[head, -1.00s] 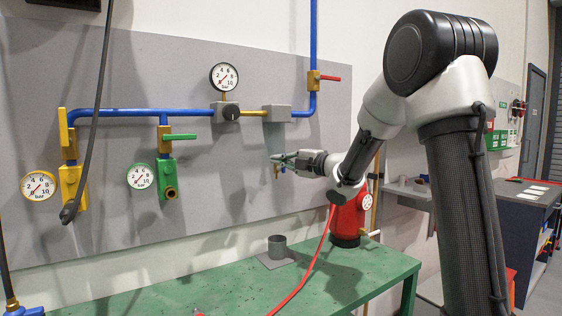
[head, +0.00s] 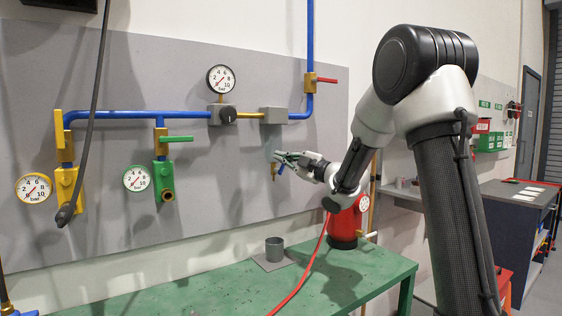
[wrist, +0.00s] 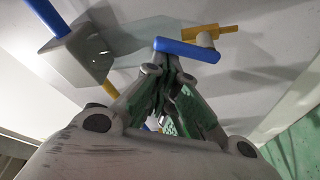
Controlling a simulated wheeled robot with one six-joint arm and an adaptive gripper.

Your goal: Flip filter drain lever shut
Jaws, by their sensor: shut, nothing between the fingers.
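The filter has a grey head (head: 273,115) on the wall panel and a clear bowl below it. Under the bowl sits a small brass drain valve (head: 274,172) with a blue lever (head: 281,168). In the wrist view the blue lever (wrist: 187,49) lies crosswise, one end at the brass drain (wrist: 214,31), the free end just ahead of my fingertips. My gripper (head: 279,155) is shut and empty beside the drain. In the wrist view the closed fingertips (wrist: 168,65) are close to the lever; I cannot tell whether they touch. The clear bowl (wrist: 140,38) is beside it.
Blue pipes with yellow and green valves and gauges (head: 220,79) run across the panel. A green bench (head: 240,287) stands below with a grey cup (head: 274,248) and a red canister (head: 345,225). A dark hose (head: 95,120) hangs at left.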

